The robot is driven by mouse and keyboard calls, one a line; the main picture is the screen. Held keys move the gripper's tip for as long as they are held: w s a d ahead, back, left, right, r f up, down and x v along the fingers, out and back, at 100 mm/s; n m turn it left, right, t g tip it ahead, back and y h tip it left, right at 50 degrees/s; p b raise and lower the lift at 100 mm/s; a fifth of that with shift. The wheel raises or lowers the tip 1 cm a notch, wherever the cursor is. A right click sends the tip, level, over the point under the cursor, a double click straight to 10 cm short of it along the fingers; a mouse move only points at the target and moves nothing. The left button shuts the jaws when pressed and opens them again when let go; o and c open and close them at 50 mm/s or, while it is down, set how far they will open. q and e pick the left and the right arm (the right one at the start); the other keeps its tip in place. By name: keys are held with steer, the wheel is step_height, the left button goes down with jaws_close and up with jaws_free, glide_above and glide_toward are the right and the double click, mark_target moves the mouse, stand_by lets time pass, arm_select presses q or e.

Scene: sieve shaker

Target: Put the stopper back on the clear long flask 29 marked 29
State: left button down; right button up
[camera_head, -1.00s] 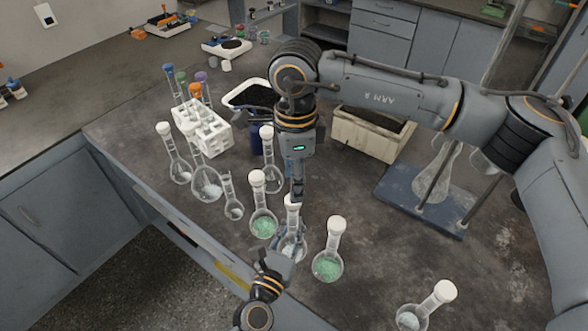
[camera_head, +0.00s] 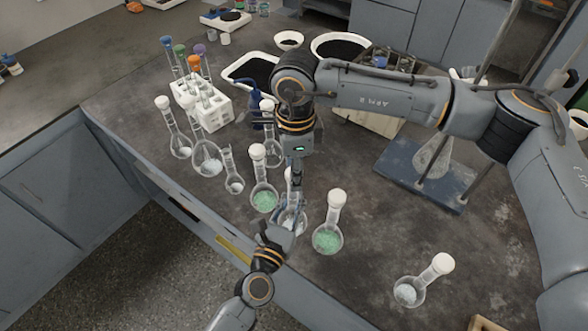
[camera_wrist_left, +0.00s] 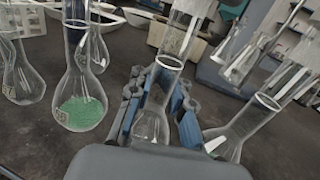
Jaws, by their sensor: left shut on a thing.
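My left gripper (camera_head: 281,232) is shut around a clear flask (camera_head: 292,219) with pale contents, near the table's front edge. In the left wrist view, its blue-grey fingers (camera_wrist_left: 156,112) flank the flask's lower neck (camera_wrist_left: 160,88); the flask looks upright. No number on it is legible. My right gripper (camera_head: 297,178) points down over the top of this flask's neck.
White-stoppered flasks with green contents stand close on the left (camera_head: 264,198) and right (camera_head: 327,240). More flasks and a white tube rack (camera_head: 212,113) are at left. A blue stand base (camera_head: 424,177) is at right.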

jaws_close()
steer(key=shift+m, duration=0.4)
steer(key=o, duration=1.1)
jaws_free()
steer(key=r, duration=1.2)
steer(key=shift+w+d, duration=0.1)
steer(key=shift+w, duration=0.1)
